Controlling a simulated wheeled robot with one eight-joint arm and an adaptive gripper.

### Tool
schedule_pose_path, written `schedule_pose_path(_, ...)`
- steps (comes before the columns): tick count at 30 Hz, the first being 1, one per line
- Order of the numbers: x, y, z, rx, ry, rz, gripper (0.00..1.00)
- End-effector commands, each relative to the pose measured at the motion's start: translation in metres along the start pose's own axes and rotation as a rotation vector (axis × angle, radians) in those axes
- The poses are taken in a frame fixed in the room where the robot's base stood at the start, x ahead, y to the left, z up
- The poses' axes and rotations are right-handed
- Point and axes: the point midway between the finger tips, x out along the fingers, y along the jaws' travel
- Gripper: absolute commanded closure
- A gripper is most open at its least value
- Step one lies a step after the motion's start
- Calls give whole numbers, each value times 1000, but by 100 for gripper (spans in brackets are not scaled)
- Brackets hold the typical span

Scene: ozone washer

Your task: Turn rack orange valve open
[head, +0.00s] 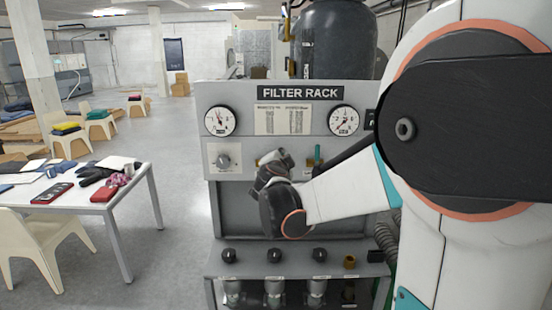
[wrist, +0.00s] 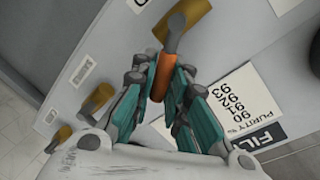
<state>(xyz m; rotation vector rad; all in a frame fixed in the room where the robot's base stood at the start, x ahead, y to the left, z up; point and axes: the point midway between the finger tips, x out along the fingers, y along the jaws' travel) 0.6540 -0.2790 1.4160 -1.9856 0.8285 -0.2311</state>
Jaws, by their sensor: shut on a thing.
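The orange valve handle (wrist: 160,78) shows in the wrist view, joined to a grey stem (wrist: 175,32) in front of a brass fitting (wrist: 188,14). My gripper (wrist: 162,68) has its teal fingers on both sides of the orange handle and is shut on it. In the head view my gripper (head: 273,158) is at the front panel of the filter rack (head: 238,95), below the paper chart. My wrist and gripper hide the orange valve there.
Gauges (head: 221,120) are above, and a lower shelf with black knobs (head: 275,255) is below. A white table (head: 135,185) with clutter stands left, with clear floor between.

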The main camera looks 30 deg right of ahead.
Motion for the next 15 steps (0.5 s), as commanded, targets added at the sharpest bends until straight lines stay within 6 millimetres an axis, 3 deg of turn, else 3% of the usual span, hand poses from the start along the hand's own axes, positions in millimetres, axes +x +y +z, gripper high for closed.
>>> schedule_pose_path(15,4,26,6,419,-82,2,100)
